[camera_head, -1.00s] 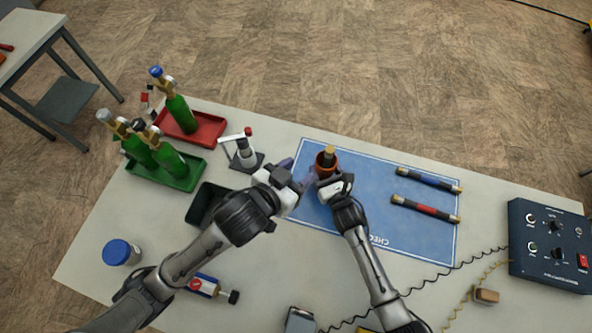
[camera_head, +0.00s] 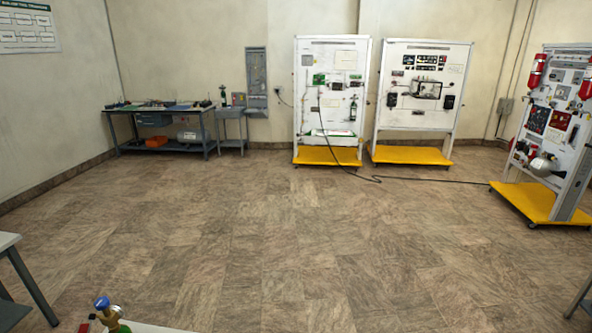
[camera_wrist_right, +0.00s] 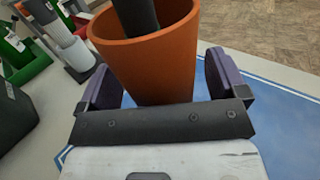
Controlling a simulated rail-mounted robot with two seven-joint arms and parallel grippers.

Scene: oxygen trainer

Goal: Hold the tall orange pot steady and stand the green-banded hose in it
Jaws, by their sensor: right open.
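The tall orange pot (camera_wrist_right: 150,55) stands in the right wrist view, between the two fingers of my right gripper (camera_wrist_right: 164,80). The gripper is open, with one purple-grey finger on each side of the pot. Whether either finger touches it I cannot tell. My left gripper is not in view, and the head view shows neither gripper nor the pot.
A blue mat (camera_wrist_right: 290,118) lies around the pot. A white stand (camera_wrist_right: 72,50) and a green tray (camera_wrist_right: 22,62) are at the left in the wrist view. The head view shows open floor (camera_head: 270,230), display boards (camera_head: 332,95) and a blue-capped bottle (camera_head: 108,312) at the bottom left.

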